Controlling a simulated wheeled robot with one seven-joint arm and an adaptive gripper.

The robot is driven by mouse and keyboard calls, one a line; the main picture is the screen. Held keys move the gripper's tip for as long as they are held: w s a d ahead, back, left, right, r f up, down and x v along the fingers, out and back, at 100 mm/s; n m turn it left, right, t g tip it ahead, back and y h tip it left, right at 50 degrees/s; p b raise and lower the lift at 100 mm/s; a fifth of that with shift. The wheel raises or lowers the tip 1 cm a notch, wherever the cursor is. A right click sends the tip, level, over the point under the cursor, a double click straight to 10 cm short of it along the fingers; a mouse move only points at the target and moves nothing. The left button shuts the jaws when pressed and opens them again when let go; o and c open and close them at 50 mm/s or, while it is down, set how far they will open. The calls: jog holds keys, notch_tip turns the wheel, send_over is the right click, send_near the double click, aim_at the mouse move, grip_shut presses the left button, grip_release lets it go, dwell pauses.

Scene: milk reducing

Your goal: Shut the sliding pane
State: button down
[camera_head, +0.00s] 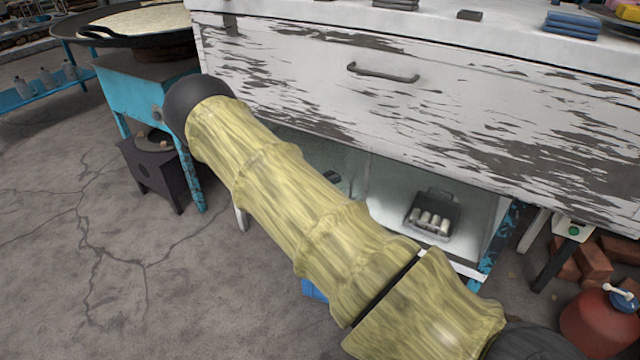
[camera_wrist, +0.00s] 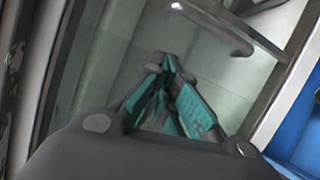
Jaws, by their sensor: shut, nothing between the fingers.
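The low display case (camera_head: 490,205) is under the white drawer cabinet. In the head view its right part looks open, and a vertical edge (camera_head: 365,178), perhaps the pane's, shows beside my arm. The rest is hidden by my arm. In the wrist view a glass pane (camera_wrist: 105,65) with a pale frame lies in front of my gripper (camera_wrist: 166,62). A grey bar handle (camera_wrist: 222,28) is up and to the right of the fingertips, apart from them. My gripper has teal finger pads and is shut and empty. I cannot tell whether it touches the glass. My gripper is not clearly visible in the head view.
A drawer handle (camera_head: 383,73) sticks out above. A turquoise stove stand (camera_head: 150,90) is at left, and a red gas bottle (camera_head: 600,325) and bricks (camera_head: 610,255) at right.

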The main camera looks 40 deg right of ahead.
aim_at(350, 175)
jog(key=shift+s+d+r, duration=0.1)
jog(key=shift+s+r, duration=0.15)
jog(key=shift+s, duration=0.75)
jog(key=shift+s+d+r, duration=0.1)
jog(key=shift+s+d, duration=0.1)
jog(key=shift+s, duration=0.35)
